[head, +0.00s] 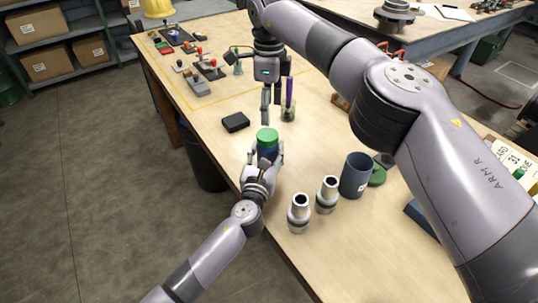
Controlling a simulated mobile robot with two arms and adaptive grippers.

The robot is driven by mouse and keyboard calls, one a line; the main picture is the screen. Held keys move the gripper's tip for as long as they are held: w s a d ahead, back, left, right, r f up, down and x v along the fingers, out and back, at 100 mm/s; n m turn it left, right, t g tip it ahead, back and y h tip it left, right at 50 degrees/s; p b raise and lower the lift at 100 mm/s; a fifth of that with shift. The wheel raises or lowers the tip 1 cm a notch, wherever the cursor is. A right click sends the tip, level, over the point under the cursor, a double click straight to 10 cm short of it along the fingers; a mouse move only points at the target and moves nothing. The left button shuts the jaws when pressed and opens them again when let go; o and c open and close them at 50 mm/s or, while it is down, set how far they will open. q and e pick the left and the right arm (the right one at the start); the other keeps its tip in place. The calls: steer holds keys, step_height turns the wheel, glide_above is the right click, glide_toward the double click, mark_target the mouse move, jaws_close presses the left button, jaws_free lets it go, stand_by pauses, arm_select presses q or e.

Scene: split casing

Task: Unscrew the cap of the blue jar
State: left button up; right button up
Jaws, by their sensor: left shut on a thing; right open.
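The blue jar (267,153) stands near the table's left edge, with a green cap (267,136) on top. My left gripper (267,158) is shut around the jar's body from the near side and partly hides it. My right gripper (271,112) points down, open and empty, just beyond the cap in the picture. Its fingers appear apart from the cap.
A black box (235,122) lies left of my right gripper, and a small holder with a purple item (289,92) stands to its right. Two metal cylinders (299,213) and a dark blue cup (356,176) stand nearer, to the right. The table (215,150) is bare left of the jar.

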mark_target(267, 134)
arm_select(q)
jaws_close()
arm_select(e)
steer(key=m, duration=0.3)
steer(key=shift+m, duration=0.4)
steer(key=m, duration=0.8)
steer(key=shift+m, duration=0.3)
steer(key=m, duration=0.4)
steer(key=shift+a, duration=0.1)
steer(key=m, duration=0.4)
steer(key=shift+m, duration=0.3)
steer(key=m, duration=1.4)
steer(key=shift+a+m, duration=0.1)
steer(key=shift+m, duration=0.3)
steer(key=shift+f, duration=4)
